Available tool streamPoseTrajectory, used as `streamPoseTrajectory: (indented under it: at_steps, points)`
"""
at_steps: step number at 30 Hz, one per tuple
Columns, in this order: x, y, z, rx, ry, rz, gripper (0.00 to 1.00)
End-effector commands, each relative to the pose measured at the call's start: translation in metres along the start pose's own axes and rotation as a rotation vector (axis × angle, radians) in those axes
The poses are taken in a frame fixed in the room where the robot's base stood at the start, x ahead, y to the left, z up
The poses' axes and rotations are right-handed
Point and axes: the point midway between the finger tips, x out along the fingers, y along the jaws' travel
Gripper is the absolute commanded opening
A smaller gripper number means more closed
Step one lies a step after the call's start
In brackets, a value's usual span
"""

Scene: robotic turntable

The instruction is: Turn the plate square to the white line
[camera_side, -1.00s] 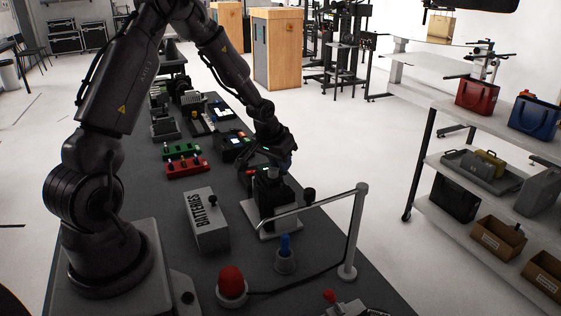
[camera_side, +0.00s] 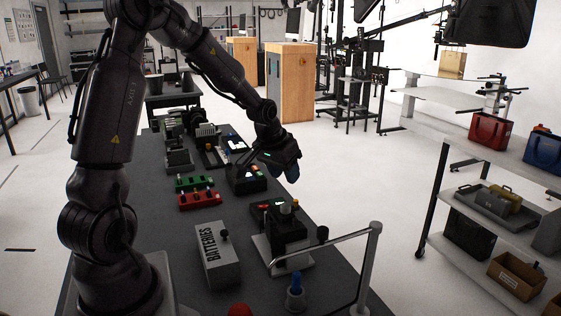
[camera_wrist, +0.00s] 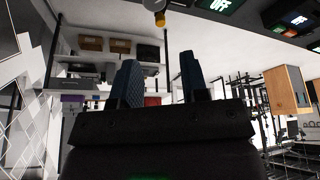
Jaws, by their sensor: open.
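My gripper (camera_side: 292,172) is raised above the right edge of the dark bench in the side view, beyond a black box device (camera_side: 288,228). Its two blue fingers stand apart with nothing between them in the wrist view (camera_wrist: 162,78). The black device sits on a pale base (camera_side: 268,258), with a light knob on top and a red button at its far left. I cannot clearly make out a turntable plate or a white line in either view.
A grey box marked BATTERIES (camera_side: 218,256) stands left of the black device. Green (camera_side: 194,183) and red (camera_side: 199,200) blocks lie farther back. A metal rail post (camera_side: 371,265) and a blue-topped knob (camera_side: 296,287) are in front. A shelf rack (camera_side: 500,205) stands right.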

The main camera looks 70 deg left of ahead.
Motion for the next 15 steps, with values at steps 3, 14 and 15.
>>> streamPoseTrajectory:
  at_steps: [3,14,15]
  points:
    - [-0.021,-0.001,-0.001,-0.001,0.004,-0.002,0.41]
    - [-0.038,0.0,0.001,0.001,-0.001,0.0,0.41]
    - [-0.038,0.0,0.001,0.001,-0.001,0.0,0.41]
